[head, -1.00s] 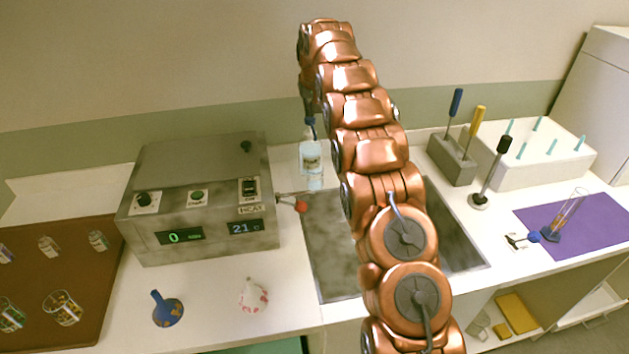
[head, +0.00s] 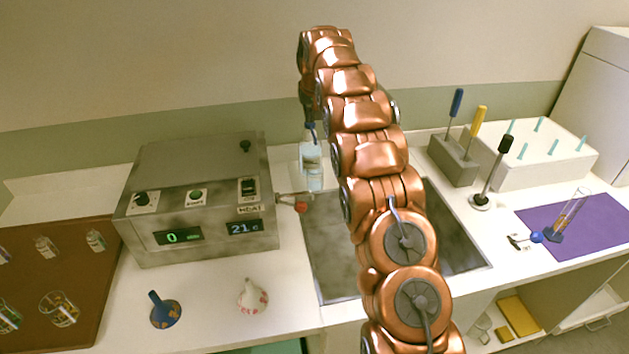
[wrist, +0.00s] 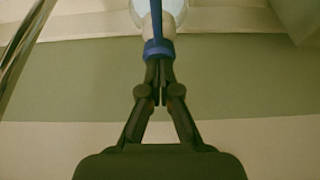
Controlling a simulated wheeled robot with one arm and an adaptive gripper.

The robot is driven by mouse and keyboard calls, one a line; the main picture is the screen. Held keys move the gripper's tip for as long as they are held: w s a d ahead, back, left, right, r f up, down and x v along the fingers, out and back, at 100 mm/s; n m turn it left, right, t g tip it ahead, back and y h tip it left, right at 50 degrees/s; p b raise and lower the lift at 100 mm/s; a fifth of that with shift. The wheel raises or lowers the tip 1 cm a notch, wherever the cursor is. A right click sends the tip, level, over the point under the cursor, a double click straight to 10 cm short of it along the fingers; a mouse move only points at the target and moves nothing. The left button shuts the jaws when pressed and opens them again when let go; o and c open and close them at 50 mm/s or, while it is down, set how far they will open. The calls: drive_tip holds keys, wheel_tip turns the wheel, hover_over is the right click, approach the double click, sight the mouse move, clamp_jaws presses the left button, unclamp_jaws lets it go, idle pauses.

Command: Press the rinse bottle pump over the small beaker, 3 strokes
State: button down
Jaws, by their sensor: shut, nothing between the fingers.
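The rinse bottle (head: 312,172) is clear with pale contents. It stands behind the sink's left edge, next to the grey heater box, partly behind my arm. Its blue pump top (wrist: 158,47) shows in the wrist view, with the bottle body (wrist: 172,10) beyond it. My gripper (wrist: 160,76) is shut and empty, its fingertips at the blue pump top; whether they press on it I cannot tell. In the head view the gripper is mostly hidden by my arm. Glass beakers (head: 60,309) stand on the brown tray; I cannot tell which is the small beaker.
The grey heater box (head: 195,205) stands left of the sink (head: 330,270), with a red-handled tap (head: 300,207) beside it. A tool block (head: 452,162), a white rack (head: 555,160) and a purple mat (head: 590,235) are at right.

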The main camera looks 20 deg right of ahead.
drive_tip(key=shift+f, duration=0.1)
drive_tip(key=shift+r+p, duration=0.7)
drive_tip(key=shift+r, duration=0.85)
drive_tip(key=shift+r, duration=0.1)
wheel_tip(320, 180, up, 6)
drive_tip(key=p, duration=0.3)
drive_tip(key=shift+p, duration=0.4)
drive_tip(key=shift+s, duration=0.1)
